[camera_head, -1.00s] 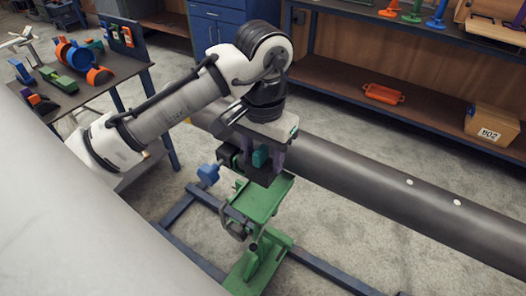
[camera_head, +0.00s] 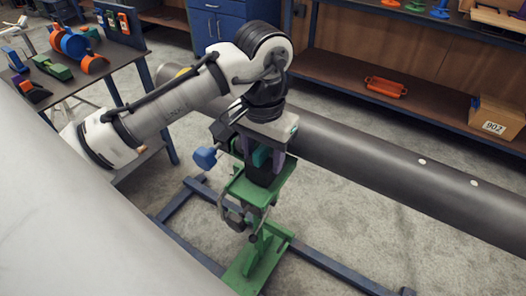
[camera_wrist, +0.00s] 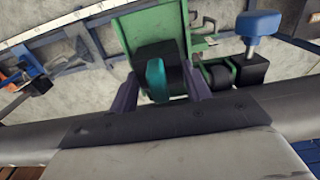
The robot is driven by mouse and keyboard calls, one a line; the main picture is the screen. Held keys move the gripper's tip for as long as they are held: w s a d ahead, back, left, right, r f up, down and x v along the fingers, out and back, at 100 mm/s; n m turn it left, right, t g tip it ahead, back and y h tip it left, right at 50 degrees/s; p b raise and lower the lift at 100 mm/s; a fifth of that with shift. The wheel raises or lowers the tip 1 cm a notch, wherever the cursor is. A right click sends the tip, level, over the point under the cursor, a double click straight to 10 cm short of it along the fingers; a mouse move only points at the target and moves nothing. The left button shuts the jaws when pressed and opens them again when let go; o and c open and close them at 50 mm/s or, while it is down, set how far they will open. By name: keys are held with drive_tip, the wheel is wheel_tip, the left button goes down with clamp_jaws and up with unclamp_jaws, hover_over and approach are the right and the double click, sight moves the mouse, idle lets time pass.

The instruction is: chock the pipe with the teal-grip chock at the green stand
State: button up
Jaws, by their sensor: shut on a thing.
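My gripper (camera_head: 263,160) is shut on the chock, a black block with a teal grip (camera_head: 262,155). In the wrist view the teal grip (camera_wrist: 156,78) sits between my two purple fingers, with the black body (camera_wrist: 158,52) beyond it. The chock is over the top plate of the green stand (camera_head: 243,188); I cannot tell whether it touches the plate. The plate (camera_wrist: 150,22) also shows in the wrist view. The dark grey pipe (camera_head: 400,170) runs just behind my gripper; their contact point is hidden.
A blue knob (camera_head: 205,158) with a black block sits at the stand's left side, close to my gripper. Blue floor rails (camera_head: 335,272) run under the stand. A tool table (camera_head: 115,60) stands at left; a shelf (camera_head: 430,95) with an orange tray and a carton stands behind.

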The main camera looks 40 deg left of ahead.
drive_tip(key=shift+w+f, duration=0.1)
drive_tip(key=shift+w, duration=1.05)
idle(0.4)
drive_tip(key=o, duration=1.2)
drive_tip(key=shift+c, duration=0.2)
drive_tip(key=shift+s+r+p, duration=0.25)
drive_tip(key=shift+r+p, duration=1.55)
drive_tip(key=shift+p, duration=0.05)
drive_tip(key=shift+s+r+p, duration=0.2)
drive_tip(key=shift+r+p, duration=1.55)
drive_tip(key=shift+p, duration=0.1)
drive_tip(key=shift+f, duration=0.1)
